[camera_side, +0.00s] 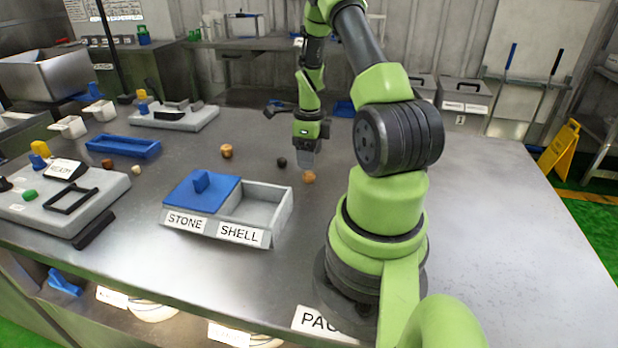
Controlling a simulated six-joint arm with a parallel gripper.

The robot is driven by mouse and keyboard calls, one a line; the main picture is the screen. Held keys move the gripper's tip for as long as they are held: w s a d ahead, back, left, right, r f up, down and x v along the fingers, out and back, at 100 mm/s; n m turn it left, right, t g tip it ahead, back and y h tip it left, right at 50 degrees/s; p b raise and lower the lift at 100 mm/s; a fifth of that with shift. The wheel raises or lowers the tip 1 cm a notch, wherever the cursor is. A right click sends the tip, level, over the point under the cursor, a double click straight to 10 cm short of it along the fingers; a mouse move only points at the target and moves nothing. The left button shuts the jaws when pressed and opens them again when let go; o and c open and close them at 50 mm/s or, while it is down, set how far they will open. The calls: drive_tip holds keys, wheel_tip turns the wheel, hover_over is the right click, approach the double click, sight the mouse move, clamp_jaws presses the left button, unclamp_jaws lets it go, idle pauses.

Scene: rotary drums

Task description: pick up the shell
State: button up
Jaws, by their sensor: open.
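Several small lumps lie on the metal table. An orange-brown lump (309,177) is just below my gripper (305,162), a dark lump (282,162) is to its left, and another orange-brown lump (227,151) lies further left. I cannot tell for certain which lump is a shell. My gripper points down, open, close above the nearest orange-brown lump; its fingers are small in this view and I cannot tell whether they touch it. A divided box has a STONE side under a blue lid (203,190) and an open, empty-looking SHELL compartment (258,207).
A blue tray (123,146) and a pale lump (136,170) lie at the left. A grey device labelled READY (64,195) stands at the left edge, and another grey device (174,116) behind. The table's right side (500,220) is clear.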

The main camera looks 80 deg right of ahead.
sight(309, 174)
drive_tip(key=f, duration=0.5)
drive_tip(key=shift+a+f, duration=0.1)
drive_tip(key=shift+a, duration=0.3)
drive_tip(key=shift+c, duration=0.3)
drive_tip(key=c, duration=0.9)
